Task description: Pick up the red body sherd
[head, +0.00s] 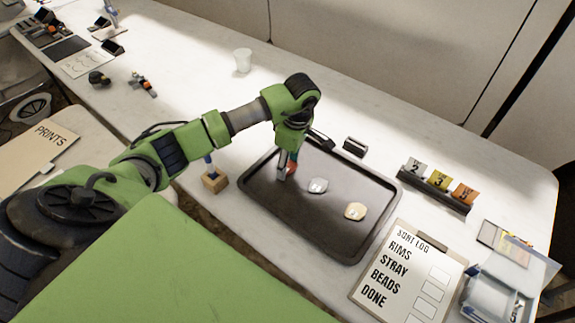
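The red body sherd (292,168) shows as a small red patch near the left end of the dark tray (330,232). My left arm reaches in from the left, and its gripper (286,171) points down over the tray right at the red sherd. The gripper hides most of the sherd. I cannot tell whether the fingers are open or shut, or whether they touch it. A pale grey sherd (318,185) and a cream sherd (355,211) lie to its right in the tray. My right gripper is not in view.
A wooden block (215,180) stands left of the tray. A black block (355,147) sits behind it, and numbered cards (439,180) stand to the right. A sort log board (408,275) lies at front right. A white cup (243,60) stands farther back.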

